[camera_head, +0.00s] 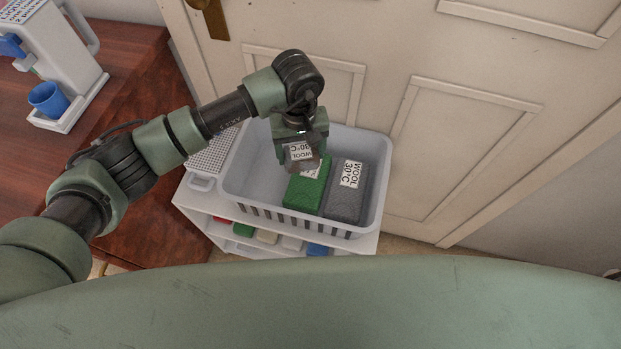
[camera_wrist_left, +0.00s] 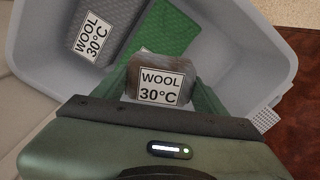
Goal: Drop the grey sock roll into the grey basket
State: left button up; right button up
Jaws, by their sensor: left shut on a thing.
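The grey basket (camera_head: 245,165) stands on a white shelf unit and also fills the upper wrist view (camera_wrist_left: 235,45). My left gripper (camera_head: 303,147) hangs pointing down over the basket. It is shut on the grey sock roll (camera_head: 303,165), a small brownish-grey piece labelled WOOL 30°C. In the left wrist view the roll (camera_wrist_left: 160,72) sits between the fingers, with the basket's inside behind it. Its exact height above the contents is hard to tell. My right gripper is not in view.
In the basket lie a green knitted item (camera_head: 305,195) and a dark grey one (camera_head: 346,203), side by side. Several small coloured items sit on the shelf (camera_head: 195,197) below. A wooden dresser (camera_head: 130,95) bears a blue cup (camera_head: 48,99). A door (camera_head: 430,100) stands behind.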

pick_arm(q)
jog(key=o, duration=1.4)
jog(key=shift+o, duration=0.2)
notch_tip(320, 180, up, 8)
jog(key=shift+f+b, duration=0.1)
jog(key=shift+b, duration=0.3)
